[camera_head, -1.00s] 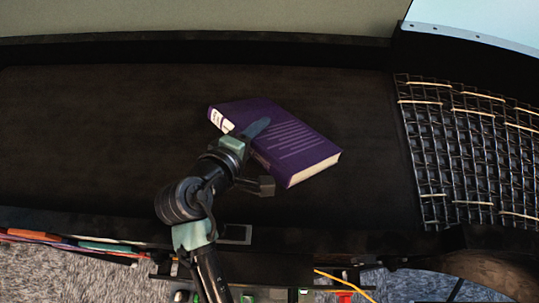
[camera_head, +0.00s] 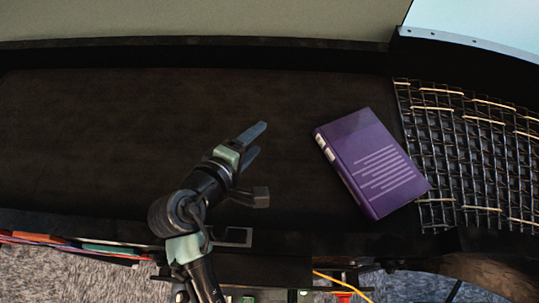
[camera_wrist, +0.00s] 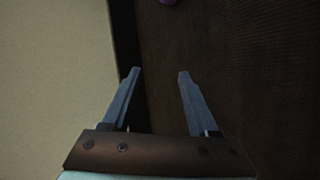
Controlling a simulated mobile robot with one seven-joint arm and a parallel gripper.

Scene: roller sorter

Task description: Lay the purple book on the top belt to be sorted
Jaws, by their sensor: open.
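The purple book (camera_head: 372,160) lies flat on the dark belt (camera_head: 130,130), near its right end. Its lower right corner reaches the edge of the roller section. My gripper (camera_head: 262,139) is to the left of the book, apart from it, with its fingers spread and nothing between them.
A roller grid (camera_head: 470,150) with pale cords adjoins the belt on the right. A dark rail and pale wall (camera_head: 200,20) run along the back. Cables and grey carpet (camera_head: 70,270) lie below the front edge. The belt's left part is clear.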

